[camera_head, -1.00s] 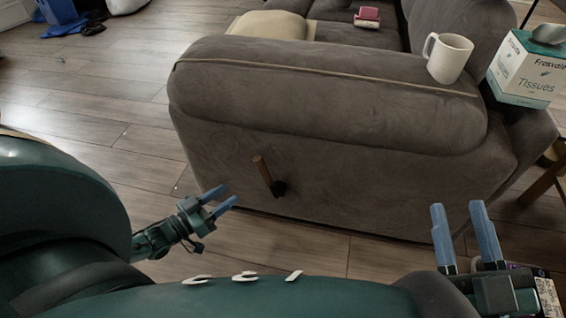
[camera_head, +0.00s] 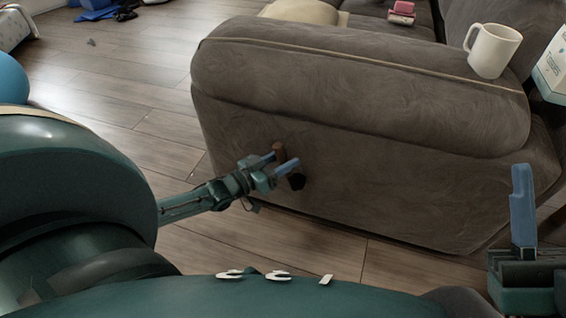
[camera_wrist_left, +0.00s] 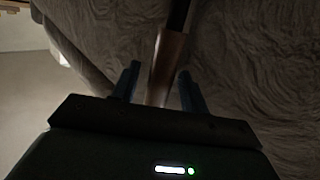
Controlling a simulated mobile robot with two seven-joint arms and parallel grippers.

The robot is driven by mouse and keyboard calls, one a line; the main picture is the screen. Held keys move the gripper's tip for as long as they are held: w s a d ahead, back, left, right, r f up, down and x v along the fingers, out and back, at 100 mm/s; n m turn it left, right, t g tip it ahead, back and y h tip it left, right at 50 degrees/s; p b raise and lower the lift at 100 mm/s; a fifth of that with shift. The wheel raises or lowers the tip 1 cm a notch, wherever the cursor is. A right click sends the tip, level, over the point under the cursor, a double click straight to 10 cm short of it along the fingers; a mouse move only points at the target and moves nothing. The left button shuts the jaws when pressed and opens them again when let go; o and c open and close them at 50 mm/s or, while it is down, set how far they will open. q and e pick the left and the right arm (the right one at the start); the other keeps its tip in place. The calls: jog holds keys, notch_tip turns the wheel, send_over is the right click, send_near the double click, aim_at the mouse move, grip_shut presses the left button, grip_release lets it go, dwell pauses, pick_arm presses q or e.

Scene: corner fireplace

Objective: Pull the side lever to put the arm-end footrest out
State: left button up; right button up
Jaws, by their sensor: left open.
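The side lever (camera_head: 279,151) is a short brown wooden handle on a dark pivot, on the outer side of the grey sofa arm (camera_head: 400,165). Its top leans left of the pivot. My left gripper (camera_head: 275,165) is open at the lever, its blue fingers partly covering the handle. In the left wrist view the lever (camera_wrist_left: 165,65) runs between the two open fingers (camera_wrist_left: 158,85), with a gap on either side. My right gripper (camera_head: 522,215) is at the right edge, with one blue finger showing; the other is not seen. No footrest shows.
A white mug (camera_head: 492,50) stands on top of the sofa arm. A tissue box (camera_head: 553,68) is cut off at the right edge. A pink item (camera_head: 402,8) lies on the seat.

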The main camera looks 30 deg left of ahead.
pick_arm(q)
jog(key=shift+w, duration=0.1)
jog(key=shift+c, duration=0.5)
grip_shut()
